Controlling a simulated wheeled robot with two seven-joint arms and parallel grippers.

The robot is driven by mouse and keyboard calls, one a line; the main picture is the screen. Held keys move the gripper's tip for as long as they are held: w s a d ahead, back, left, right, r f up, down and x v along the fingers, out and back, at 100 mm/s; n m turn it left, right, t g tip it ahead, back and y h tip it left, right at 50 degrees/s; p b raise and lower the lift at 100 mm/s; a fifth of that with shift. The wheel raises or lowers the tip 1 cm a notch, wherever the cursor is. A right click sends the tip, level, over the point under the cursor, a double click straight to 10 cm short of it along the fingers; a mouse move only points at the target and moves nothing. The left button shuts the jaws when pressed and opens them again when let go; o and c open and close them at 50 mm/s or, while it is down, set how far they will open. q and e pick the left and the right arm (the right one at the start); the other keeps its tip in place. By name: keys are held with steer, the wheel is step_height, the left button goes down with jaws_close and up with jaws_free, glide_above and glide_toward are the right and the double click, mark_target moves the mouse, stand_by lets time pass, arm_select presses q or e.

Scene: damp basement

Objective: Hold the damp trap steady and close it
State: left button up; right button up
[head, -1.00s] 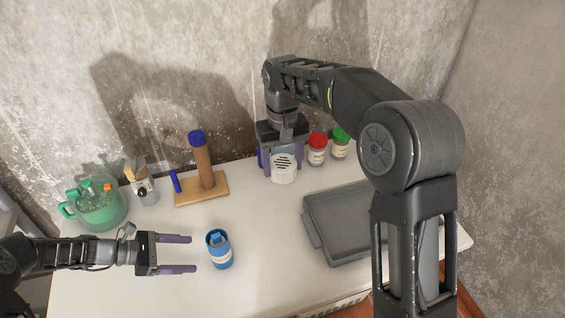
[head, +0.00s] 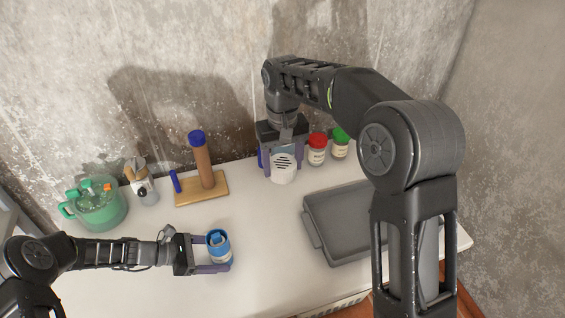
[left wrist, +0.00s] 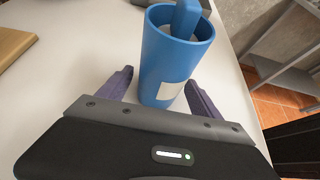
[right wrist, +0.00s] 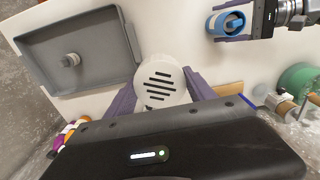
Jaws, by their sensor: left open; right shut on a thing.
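A blue open-topped cup (head: 219,247) with a white label stands upright on the table. A blue piece sticks up inside it, seen in the left wrist view (left wrist: 185,18); it looks like the damp trap's body. My left gripper (head: 212,252) is open with its fingers on either side of the cup; firm contact cannot be told. My right gripper (head: 282,160) is shut on a white round piece with dark slots (head: 284,168), apparently the vented cap, at the back of the table. It also shows in the right wrist view (right wrist: 160,82). Its underside is hidden.
Jars with red (head: 317,142) and green (head: 341,135) lids, a wooden stand (head: 203,190) and a green jug (head: 98,208) line the back. The middle is clear.

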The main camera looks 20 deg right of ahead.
arm_select(q)
steer(key=shift+d, duration=0.1)
steer(key=c, duration=1.3)
arm_select(e)
steer(key=shift+a, duration=0.35)
arm_select(q)
steer(key=shift+c, duration=0.2)
arm_select(e)
steer(key=s+a+f+n, duration=0.1)
steer(key=a+f+n, duration=0.1)
steer(key=a, duration=0.4)
steer(key=s+a+f+n, duration=0.1)
steer(key=a+f+n, duration=0.1)
steer(key=a+f, duration=0.3)
steer(key=s+a+f+n, duration=0.1)
steer(key=a+f, duration=0.3)
steer(key=a, duration=0.4)
steer(key=shift+s+n, duration=0.4)
steer(key=shift+s, duration=0.15)
steer(key=shift+w, duration=0.2)
